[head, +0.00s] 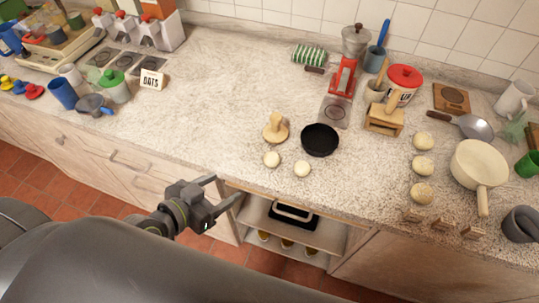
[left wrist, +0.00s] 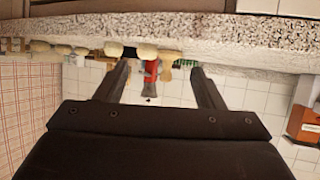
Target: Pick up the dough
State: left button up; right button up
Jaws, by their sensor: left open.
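Several pale, round dough balls lie on the speckled counter (head: 215,110). Two are near the front edge at the middle, a left one (head: 272,159) and a right one (head: 302,169). Three more, such as the middle one (head: 423,166), form a column at the right. My left gripper (head: 225,188) is open and empty, in front of the counter edge, below and left of the two middle balls and apart from them. The left wrist view is upside down; two pale balls (left wrist: 114,49) (left wrist: 147,51) show beyond the open fingers. My right gripper is not in view.
A black pan (head: 320,139) and a wooden press (head: 276,127) stand just behind the two middle balls. A cream saucepan (head: 479,165) is right of the column. Below the counter is an open shelf (head: 335,234). The counter left of the middle balls is clear.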

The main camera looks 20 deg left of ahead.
pick_arm(q)
notch_tip(320, 180, up, 4)
jog(key=d, duration=0.1)
jog(key=p, duration=0.3)
send_near(271, 161)
jog(key=shift+m+h, duration=0.4)
jog(key=w, duration=0.1)
jog(key=w+d, duration=0.1)
jog(key=w, duration=0.2)
jog(key=shift+w+d+f, duration=0.15)
jog(key=shift+d, duration=0.15)
jog(key=p+x, duration=0.2)
jog(key=x, duration=0.2)
jog(key=shift+w+f, duration=0.1)
jog(key=shift+w+d+f, duration=0.2)
jog(key=shift+w, duration=0.1)
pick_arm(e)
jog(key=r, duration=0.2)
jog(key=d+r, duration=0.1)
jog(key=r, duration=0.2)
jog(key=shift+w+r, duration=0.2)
pick_arm(q)
jog(key=shift+c, duration=0.4)
jog(key=c, duration=1)
